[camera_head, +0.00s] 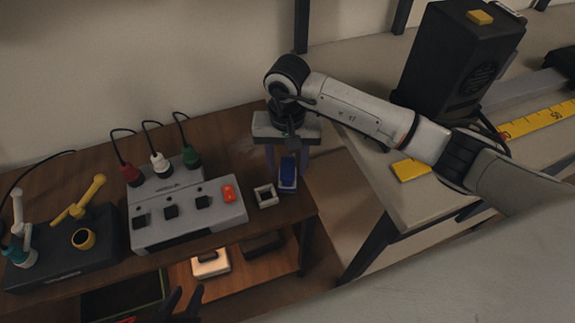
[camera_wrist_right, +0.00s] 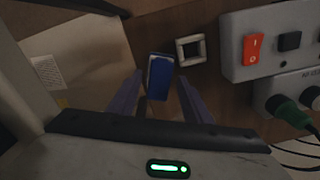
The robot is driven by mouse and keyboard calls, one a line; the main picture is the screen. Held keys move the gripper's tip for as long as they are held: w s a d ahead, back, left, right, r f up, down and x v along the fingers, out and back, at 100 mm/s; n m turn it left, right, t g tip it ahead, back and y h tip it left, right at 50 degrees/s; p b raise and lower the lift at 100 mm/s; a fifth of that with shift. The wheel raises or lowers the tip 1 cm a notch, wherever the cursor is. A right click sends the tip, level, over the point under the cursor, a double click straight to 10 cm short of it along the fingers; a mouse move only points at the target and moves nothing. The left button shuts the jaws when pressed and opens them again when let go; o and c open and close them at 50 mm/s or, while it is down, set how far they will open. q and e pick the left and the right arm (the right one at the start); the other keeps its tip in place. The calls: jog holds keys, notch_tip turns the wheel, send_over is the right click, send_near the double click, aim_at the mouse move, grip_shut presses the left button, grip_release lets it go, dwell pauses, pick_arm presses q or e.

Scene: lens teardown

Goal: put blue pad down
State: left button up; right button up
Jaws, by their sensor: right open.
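The blue pad (camera_head: 288,170) is at the right end of the brown wooden bench, with a pale edge and a darker blue part around it. My right gripper (camera_head: 284,168) reaches down over it. In the right wrist view the blue pad (camera_wrist_right: 161,76) lies just beyond and between the spread purple fingers (camera_wrist_right: 159,90), with gaps on both sides. The right gripper is open; whether the pad rests fully on the bench is hard to tell. My left gripper (camera_head: 182,303) shows at the bottom edge, its dark fingers apart, away from the pad.
A small white square frame (camera_head: 265,196) lies just left of the pad. Left of it stands a grey switch box (camera_head: 188,216) with a red switch (camera_head: 228,193) and cabled plugs. A pale table (camera_head: 375,185) with a black speaker-like box (camera_head: 455,62) is at right.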

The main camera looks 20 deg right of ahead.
aim_at(287, 168)
notch_tip(287, 168, up, 11)
jog(key=shift+f, duration=0.2)
dwell(0.5)
